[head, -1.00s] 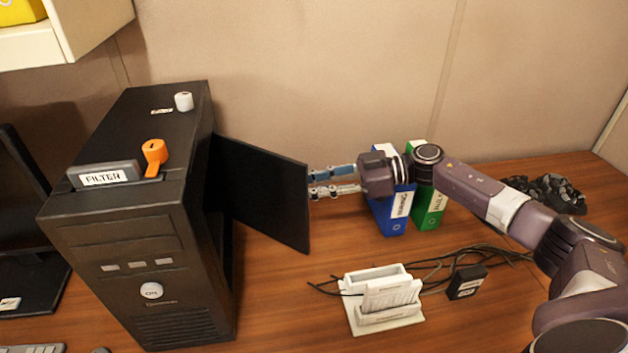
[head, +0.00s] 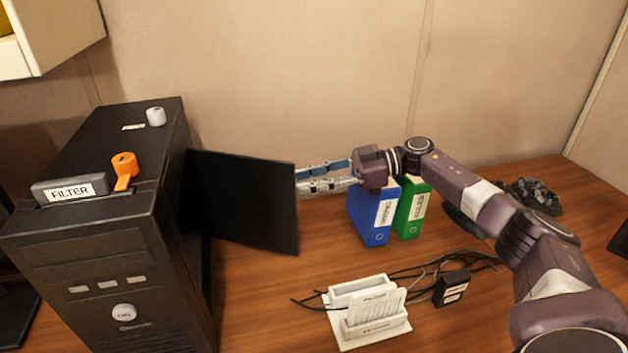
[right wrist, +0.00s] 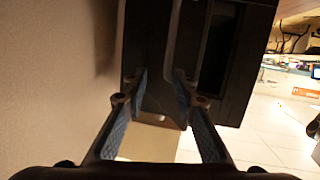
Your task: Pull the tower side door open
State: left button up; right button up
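The black computer tower (head: 105,240) stands on the desk at the left of the head view. Its side door (head: 242,203) is a flat black panel, swung out to the right from the tower's right side and standing well open. My right gripper (head: 299,181) is at the door's free edge, near the upper part. Its two fingers are apart. In the right wrist view my right gripper (right wrist: 162,85) has dark panel between and beyond its spread fingers; whether either finger touches it is unclear. My left gripper is not in view.
A blue binder (head: 374,216) and a green binder (head: 412,208) stand just under my right wrist. A white card holder (head: 372,331), cables and a black adapter (head: 452,289) lie in front. An orange knob (head: 124,168) and a white knob (head: 156,117) are on the tower's top.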

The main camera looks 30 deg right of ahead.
jog(key=shift+w+d+f+b, duration=0.15)
jog(key=shift+w+d+b, duration=0.1)
jog(key=shift+d, duration=0.25)
jog(key=shift+w+d+f+b, duration=0.1)
jog(key=shift+w+d+b, duration=0.1)
jog(key=shift+d, duration=0.3)
